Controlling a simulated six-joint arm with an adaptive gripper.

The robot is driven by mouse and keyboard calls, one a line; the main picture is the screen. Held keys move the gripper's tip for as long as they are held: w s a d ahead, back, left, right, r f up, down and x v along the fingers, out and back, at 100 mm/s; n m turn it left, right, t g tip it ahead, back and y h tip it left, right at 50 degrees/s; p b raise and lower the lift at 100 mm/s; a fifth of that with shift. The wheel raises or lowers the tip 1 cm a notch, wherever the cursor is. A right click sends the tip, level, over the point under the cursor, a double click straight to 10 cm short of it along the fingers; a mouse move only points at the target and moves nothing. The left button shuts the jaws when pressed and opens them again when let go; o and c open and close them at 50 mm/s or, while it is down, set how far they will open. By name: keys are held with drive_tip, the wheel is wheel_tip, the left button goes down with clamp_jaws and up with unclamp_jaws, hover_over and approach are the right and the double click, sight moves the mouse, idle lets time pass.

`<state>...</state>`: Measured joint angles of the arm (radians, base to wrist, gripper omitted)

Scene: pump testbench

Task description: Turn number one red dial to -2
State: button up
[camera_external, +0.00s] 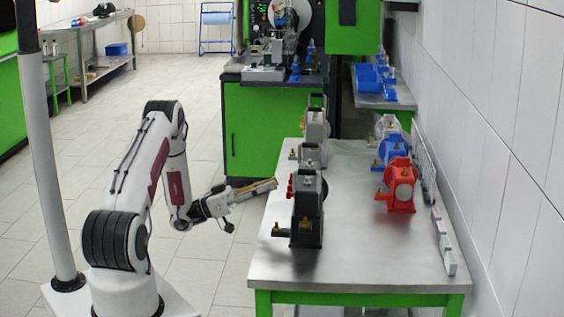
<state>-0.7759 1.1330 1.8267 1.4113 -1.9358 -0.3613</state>
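A small red dial (291,187) sits on the left side of the nearest grey and black pump unit (307,210) on the metal table (345,250). Its number and setting are too small to read. My gripper (274,184) is at the left edge of the table and points right, toward the red dial. Its fingertips look a short way from the dial; I cannot tell the exact gap. The fingers appear as one slim bar, so whether they are open or shut is not clear. Nothing is visibly held.
More grey pump units (315,130) stand behind the nearest one. A red pump (399,185) and a blue pump (391,150) stand to the right, near the wall. A light pole (47,150) rises at the left. The table's middle is clear.

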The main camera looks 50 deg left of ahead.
drive_tip(key=shift+x, duration=2.6)
clamp_jaws()
